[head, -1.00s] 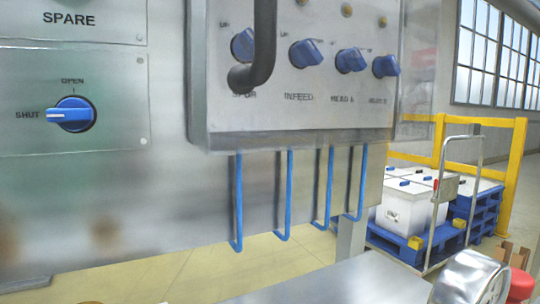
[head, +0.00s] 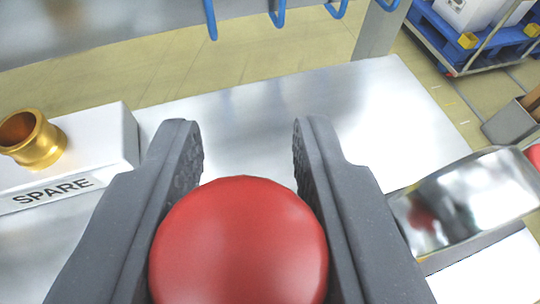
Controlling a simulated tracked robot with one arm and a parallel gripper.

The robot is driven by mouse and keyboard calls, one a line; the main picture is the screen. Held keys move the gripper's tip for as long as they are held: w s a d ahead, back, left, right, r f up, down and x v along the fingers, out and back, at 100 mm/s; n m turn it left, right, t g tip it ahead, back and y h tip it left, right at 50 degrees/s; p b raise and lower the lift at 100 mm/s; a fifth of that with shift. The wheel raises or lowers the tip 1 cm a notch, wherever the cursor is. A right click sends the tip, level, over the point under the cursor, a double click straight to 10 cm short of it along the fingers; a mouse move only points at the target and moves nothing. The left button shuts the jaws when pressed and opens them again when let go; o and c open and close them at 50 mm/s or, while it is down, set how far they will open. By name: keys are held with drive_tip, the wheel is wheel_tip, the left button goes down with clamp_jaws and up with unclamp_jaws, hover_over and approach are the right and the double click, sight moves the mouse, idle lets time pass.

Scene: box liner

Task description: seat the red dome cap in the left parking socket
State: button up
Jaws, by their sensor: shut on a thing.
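The red dome cap (head: 240,245) is a smooth, glossy red dome. It sits between the two dark grey fingers of my gripper (head: 247,140), low in the picture, and the fingers close on its sides. The fingertips reach past the cap over the metal bench top. The cap's underside is hidden. No socket marked as the left parking socket can be made out. A brass collar (head: 32,140) stands on a white block labelled SPARE (head: 85,150), left of my gripper and apart from it.
The shiny metal bench top (head: 270,110) is bare ahead of the fingers. Part of a red object (head: 535,155) shows at the right edge. Blue hooks (head: 278,14) hang at the top, and a blue pallet (head: 490,45) stands beyond.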

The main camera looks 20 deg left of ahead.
sight(251, 232)
drive_tip(key=shift+f+b, duration=2.25)
drive_tip(key=shift+f, duration=0.6)
drive_tip(key=shift+f+b, duration=0.4)
drive_tip(key=shift+f, duration=0.4)
drive_tip(key=o, duration=1)
drive_tip(key=shift+a, duration=0.1)
drive_tip(key=shift+s, duration=0.1)
drive_tip(key=shift+p+v, duration=1.15)
drive_tip(key=shift+v, duration=5.7)
